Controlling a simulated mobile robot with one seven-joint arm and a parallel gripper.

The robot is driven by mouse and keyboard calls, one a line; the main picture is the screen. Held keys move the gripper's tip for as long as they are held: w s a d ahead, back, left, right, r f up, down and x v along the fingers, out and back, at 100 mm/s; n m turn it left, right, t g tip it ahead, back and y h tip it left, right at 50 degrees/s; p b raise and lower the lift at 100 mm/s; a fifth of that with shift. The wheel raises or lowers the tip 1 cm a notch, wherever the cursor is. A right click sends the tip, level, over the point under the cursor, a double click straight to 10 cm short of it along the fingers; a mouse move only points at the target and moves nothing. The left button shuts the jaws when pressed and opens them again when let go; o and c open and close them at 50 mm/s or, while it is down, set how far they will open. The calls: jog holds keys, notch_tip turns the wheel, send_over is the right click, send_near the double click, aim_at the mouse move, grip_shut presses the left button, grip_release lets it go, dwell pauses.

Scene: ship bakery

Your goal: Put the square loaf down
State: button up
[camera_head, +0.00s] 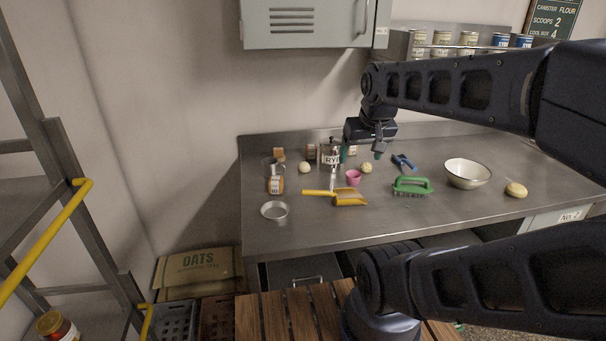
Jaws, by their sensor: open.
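A small brown squarish block (279,152) sits at the back left of the steel counter (320,228); it may be the square loaf, but it is too small to be sure. No other thing in view clearly looks like a square loaf. My gripper (361,154) is open and points down over the back middle of the counter, well to the right of the brown block. I see nothing clearly held between its fingers. The hand hides part of the counter's back edge.
Close to my gripper are a jar labelled RYE (331,159), a pink cup (353,178), a yellow scoop (349,197) and a green brush (411,186). A white bowl (467,173) stands at right. A round tin (274,210) is front left; the counter's front strip is clear.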

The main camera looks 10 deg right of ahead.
jog(key=shift+w, duration=0.1)
jog(key=m+g+h, duration=0.4)
jog(key=m+g, duration=0.2)
jog(key=m, duration=1.4)
send_over(273, 179)
jog(key=a, duration=0.2)
jog(key=f, duration=1.8)
jog(key=shift+w+d, duration=0.2)
jog(key=shift+w, duration=0.2)
jog(key=shift+m, duration=0.4)
jog(key=x, duration=0.6)
jog(key=shift+w+a+f, duration=0.15)
jog(key=shift+w+a, duration=0.1)
jog(key=shift+a, duration=0.05)
jog(key=shift+a+x, duration=0.15)
jog(key=shift+x, duration=1.15)
jog(key=shift+a+x, duration=0.15)
jog(key=shift+x, duration=1.15)
jog(key=shift+f, duration=0.1)
jog(key=c, duration=1.2)
